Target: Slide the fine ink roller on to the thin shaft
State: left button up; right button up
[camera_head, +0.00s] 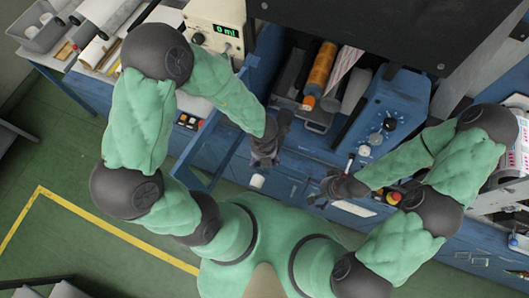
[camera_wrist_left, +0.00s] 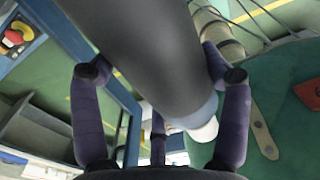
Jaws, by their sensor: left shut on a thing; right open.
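My left gripper (camera_head: 262,158) is shut on a thick dark grey cylinder, which I take to be the fine ink roller (camera_wrist_left: 150,45). In the left wrist view it runs between the fingers of my left gripper (camera_wrist_left: 160,105) and ends in a paler band and a white tip. In the head view the gripper hides most of it; a white end (camera_head: 257,181) shows just below the fingers. My right gripper (camera_head: 322,190) is open and empty, right of the left one, in front of the blue machine. I cannot make out which part is the thin shaft.
An orange roller (camera_head: 320,70) and a pink-and-white roll (camera_head: 345,68) lie in the machine's bay. A blue control box (camera_head: 385,115) with knobs stands to their right. A blue frame (camera_head: 200,165) stands beside my left arm. A printed roll (camera_head: 518,150) is at far right.

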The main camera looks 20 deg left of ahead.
aim_at(285, 105)
pick_arm(q)
jog(key=shift+w, duration=0.8)
jog(key=shift+w+d+p, duration=0.15)
jog(key=shift+w+p, duration=0.5)
jog(key=shift+w, duration=2.85)
jog(key=shift+w+r+p, duration=0.1)
jog(key=shift+w+p, duration=1.6)
jog(key=shift+w, duration=0.7)
jog(key=shift+w+d+p, duration=0.1)
jog(key=shift+w+p, duration=0.3)
jog(key=shift+w, duration=0.85)
jog(key=shift+w+d, duration=0.1)
jog(key=shift+w, duration=2.5)
